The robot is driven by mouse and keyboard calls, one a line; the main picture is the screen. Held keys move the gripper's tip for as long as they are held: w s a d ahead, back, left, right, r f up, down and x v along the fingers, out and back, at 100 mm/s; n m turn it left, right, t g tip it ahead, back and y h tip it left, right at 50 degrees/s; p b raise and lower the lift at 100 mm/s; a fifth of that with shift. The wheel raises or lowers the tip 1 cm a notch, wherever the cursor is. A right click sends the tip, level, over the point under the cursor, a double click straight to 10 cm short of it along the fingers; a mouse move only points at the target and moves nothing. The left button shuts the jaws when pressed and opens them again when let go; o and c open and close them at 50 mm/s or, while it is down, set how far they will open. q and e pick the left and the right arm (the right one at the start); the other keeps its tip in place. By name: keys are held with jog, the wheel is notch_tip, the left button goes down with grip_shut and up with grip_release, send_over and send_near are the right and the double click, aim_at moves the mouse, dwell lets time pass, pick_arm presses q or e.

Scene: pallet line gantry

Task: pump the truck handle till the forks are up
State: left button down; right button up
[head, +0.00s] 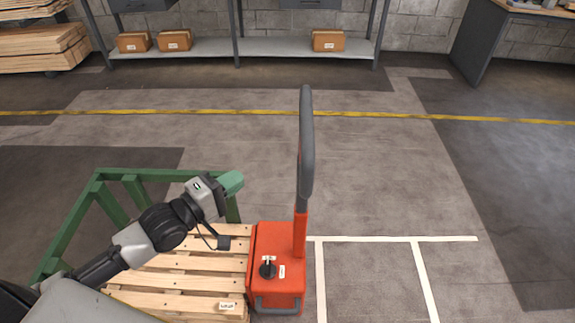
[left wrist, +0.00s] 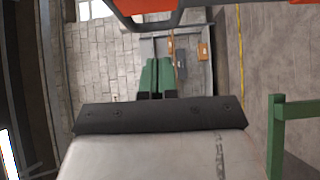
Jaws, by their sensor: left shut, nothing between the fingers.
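The red pallet truck (head: 280,262) stands at the centre bottom of the head view. Its dark looped handle (head: 307,145) stands upright on a red stem. My left gripper (head: 232,182) is left of the handle and apart from it, with green fingers shut and empty. The fingers also show shut in the left wrist view (left wrist: 157,76). An orange-red part with a dark edge, probably the truck (left wrist: 145,6), crosses the top of that view. A slatted wooden pallet (head: 190,283) lies left of the truck body. The forks are not visible. My right gripper is not in view.
A green rail frame (head: 150,173) stands around the pallet's far and left sides. White floor lines (head: 400,239) mark open floor to the right. A yellow line (head: 400,116) crosses the floor before a shelf (head: 270,48) with cardboard boxes.

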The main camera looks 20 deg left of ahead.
pick_arm(q)
jog(key=w+d+p, duration=0.1)
jog(key=w+d, duration=0.8)
jog(key=w, duration=0.1)
jog(key=shift+r, duration=0.2)
jog(key=shift+d, duration=0.1)
